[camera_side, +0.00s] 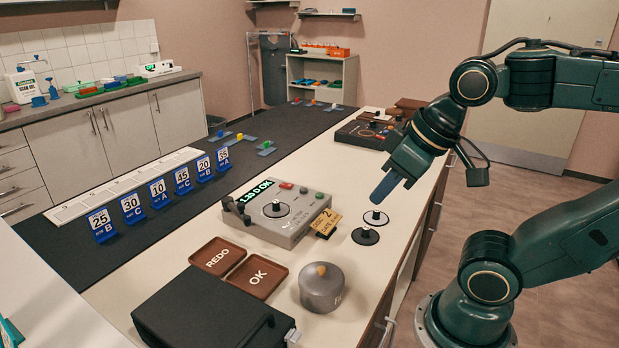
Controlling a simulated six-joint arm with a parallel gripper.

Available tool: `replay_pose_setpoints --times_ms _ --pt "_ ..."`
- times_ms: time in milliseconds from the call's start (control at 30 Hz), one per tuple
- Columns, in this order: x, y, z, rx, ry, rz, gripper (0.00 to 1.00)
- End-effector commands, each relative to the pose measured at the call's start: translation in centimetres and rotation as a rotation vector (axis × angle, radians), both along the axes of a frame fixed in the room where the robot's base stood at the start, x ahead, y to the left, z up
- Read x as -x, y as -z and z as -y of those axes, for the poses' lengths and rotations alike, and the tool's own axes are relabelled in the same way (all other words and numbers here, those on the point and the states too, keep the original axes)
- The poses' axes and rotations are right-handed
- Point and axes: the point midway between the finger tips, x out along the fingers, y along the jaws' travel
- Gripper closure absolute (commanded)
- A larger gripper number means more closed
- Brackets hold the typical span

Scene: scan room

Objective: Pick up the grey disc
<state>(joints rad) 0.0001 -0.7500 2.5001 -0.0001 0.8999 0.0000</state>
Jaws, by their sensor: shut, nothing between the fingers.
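Another dark disc (276,209) sits on top of the instrument (290,222). I cannot tell for certain which one is the grey disc. Some space shows between the fingertips and that disc.
A grey lidded pot (322,289), REDO tray (217,239), OK tray (232,282) and black case (200,315) occupy the near counter. Blue number cards (161,193) line the dark mat. The counter's right edge is close.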

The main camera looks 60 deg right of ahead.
Motion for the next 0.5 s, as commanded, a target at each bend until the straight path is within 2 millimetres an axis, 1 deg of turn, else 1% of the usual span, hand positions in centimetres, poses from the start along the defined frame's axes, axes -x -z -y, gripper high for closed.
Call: replay_pose_setpoints --times_ms 367,500 --pt "-0.01 0.00 0.00 0.000 0.000 0.000 1.00" --pt "-0.01 0.00 0.00 0.000 0.000 0.000 0.72"
